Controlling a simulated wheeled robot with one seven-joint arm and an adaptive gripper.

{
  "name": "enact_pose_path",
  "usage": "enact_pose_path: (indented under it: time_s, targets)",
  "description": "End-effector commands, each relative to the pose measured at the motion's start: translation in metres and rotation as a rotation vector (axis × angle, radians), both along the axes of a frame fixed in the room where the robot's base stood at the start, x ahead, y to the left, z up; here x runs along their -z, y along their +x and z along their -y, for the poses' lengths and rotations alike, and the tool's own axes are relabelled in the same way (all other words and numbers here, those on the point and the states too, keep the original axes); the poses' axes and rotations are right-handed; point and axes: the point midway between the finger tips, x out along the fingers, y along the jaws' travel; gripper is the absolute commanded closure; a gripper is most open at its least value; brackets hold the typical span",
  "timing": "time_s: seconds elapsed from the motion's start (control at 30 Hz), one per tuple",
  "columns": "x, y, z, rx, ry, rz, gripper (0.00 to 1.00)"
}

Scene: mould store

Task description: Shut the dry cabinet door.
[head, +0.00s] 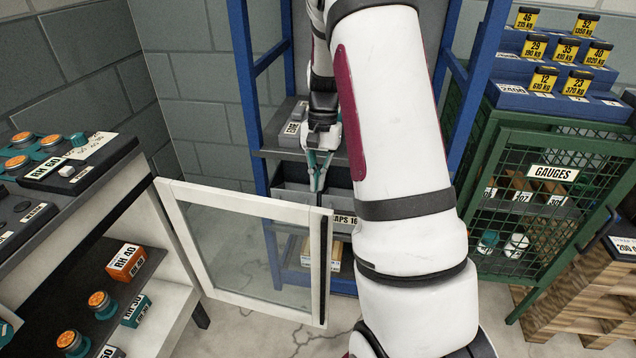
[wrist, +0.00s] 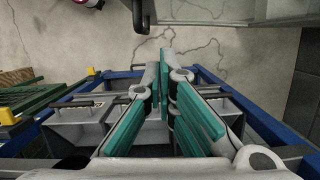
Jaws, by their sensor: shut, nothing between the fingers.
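The dry cabinet (head: 188,262) is the white unit at the left of the head view, with its front open. Its door (head: 240,207), a white frame around clear glass, stands swung open, reaching right from the cabinet. A dark vertical strip runs near the door's free edge (head: 326,265). My gripper (head: 318,186) is shut and empty, pointing down close to the top of that free edge. Whether it touches the door cannot be told. In the wrist view my teal-padded fingers (wrist: 168,70) come together over floor and bins. A pale framed edge at the top there is probably the door.
A blue-framed shelf rack (head: 245,85) with grey bins stands behind my gripper. A green mesh gauges cabinet (head: 545,172) and a wooden pallet stack (head: 565,305) are at the right. Orange-and-teal items, including an RH 40 block (head: 126,262), sit inside the dry cabinet.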

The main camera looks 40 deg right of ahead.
Motion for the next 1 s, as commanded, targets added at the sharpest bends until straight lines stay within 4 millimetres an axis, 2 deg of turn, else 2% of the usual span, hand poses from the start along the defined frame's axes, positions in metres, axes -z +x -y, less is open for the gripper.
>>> enact_pose_path:
  time_s: [0.1, 0.37, 0.63, 1.0]
  targets:
    - [0.026, -0.003, -0.006, -0.001, 0.003, -0.003, 1.0]
    - [0.075, -0.011, -0.016, 0.0, 0.001, -0.003, 1.0]
    - [0.072, -0.029, -0.043, -0.002, 0.0, 0.0, 1.0]
    - [0.072, -0.033, -0.049, -0.001, -0.001, 0.0, 1.0]
